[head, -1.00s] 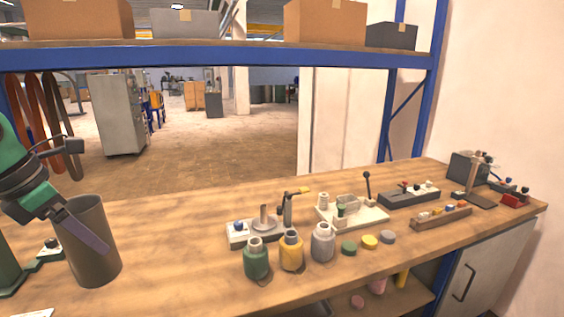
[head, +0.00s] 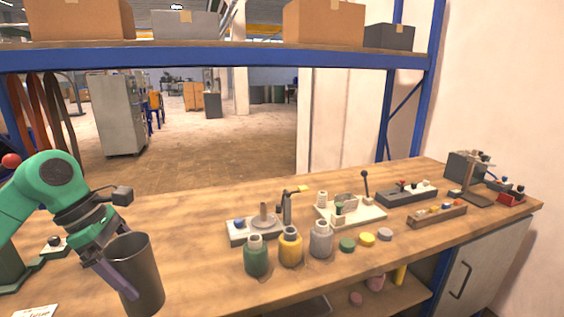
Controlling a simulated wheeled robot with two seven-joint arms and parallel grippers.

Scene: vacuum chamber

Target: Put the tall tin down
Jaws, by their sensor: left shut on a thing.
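The tall tin (head: 137,274) is a dark grey, open-topped cylinder at the lower left of the head view. It stands nearly upright, tilted slightly. My left gripper (head: 122,283) is shut on its side wall, with a purple-grey finger along the outside. The tin's base is near the front edge of the wooden bench (head: 205,285); I cannot tell whether it touches the top. My right gripper is not in view.
A white card (head: 36,311) lies at the front left. Bare bench lies between tin and bottles.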

